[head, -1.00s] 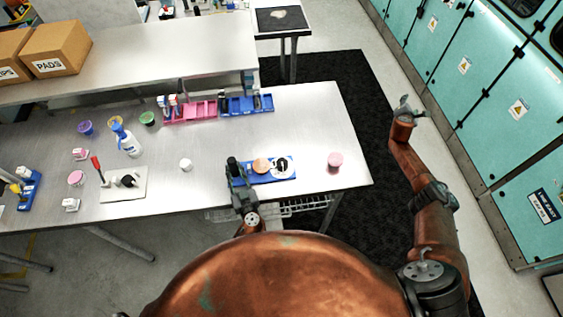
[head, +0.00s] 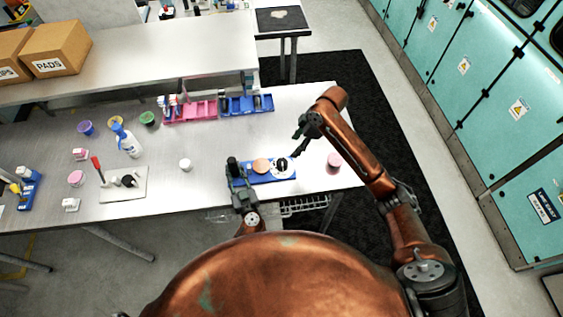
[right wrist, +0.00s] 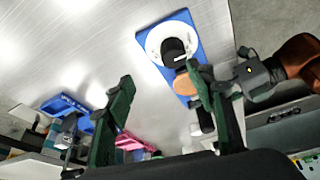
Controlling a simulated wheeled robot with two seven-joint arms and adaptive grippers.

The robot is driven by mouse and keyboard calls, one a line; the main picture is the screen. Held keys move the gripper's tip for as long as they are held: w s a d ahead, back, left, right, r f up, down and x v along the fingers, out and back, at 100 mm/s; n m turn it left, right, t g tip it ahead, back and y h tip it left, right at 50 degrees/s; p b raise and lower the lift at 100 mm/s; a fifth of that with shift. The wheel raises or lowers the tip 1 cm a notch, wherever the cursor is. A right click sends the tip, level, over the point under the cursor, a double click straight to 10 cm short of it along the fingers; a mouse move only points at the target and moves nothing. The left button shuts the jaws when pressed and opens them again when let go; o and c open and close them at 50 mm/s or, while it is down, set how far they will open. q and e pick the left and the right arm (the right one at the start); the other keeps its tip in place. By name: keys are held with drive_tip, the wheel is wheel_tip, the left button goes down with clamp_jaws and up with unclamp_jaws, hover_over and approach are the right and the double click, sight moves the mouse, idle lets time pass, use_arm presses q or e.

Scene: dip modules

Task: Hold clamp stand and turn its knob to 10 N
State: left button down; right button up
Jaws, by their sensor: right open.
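The clamp stand has a blue base (head: 257,178) near the table's front edge, with a copper-coloured disc (head: 261,166). Its black knob (head: 281,164) sits on a white dial on the right part. The dial's markings are too small to read. In the right wrist view the knob (right wrist: 172,48) is ahead of my fingers, just beyond the right fingertip. My right gripper (head: 298,142) is open and empty above and right of the knob, apart from it. My left gripper (head: 237,172) is at the stand's left end; its finger contact is unclear.
A pink cylinder (head: 334,160) stands right of the stand, beneath my right arm. A white cylinder (head: 185,165) and a plate with a red-handled lever (head: 125,186) are to the left. Pink (head: 200,112) and blue (head: 236,106) racks stand behind. The table between is clear.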

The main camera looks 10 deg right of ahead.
sight(282, 162)
drive_tip(key=shift+g, duration=0.3)
drive_tip(key=x, duration=0.4)
drive_tip(key=s+a+x, duration=0.1)
drive_tip(key=x, duration=0.6)
drive_tip(key=shift+s+a+f, duration=0.15)
drive_tip(key=shift+s+a, duration=0.1)
drive_tip(key=shift+a, duration=0.25)
drive_tip(key=c, duration=1.2)
drive_tip(key=shift+o, duration=0.2)
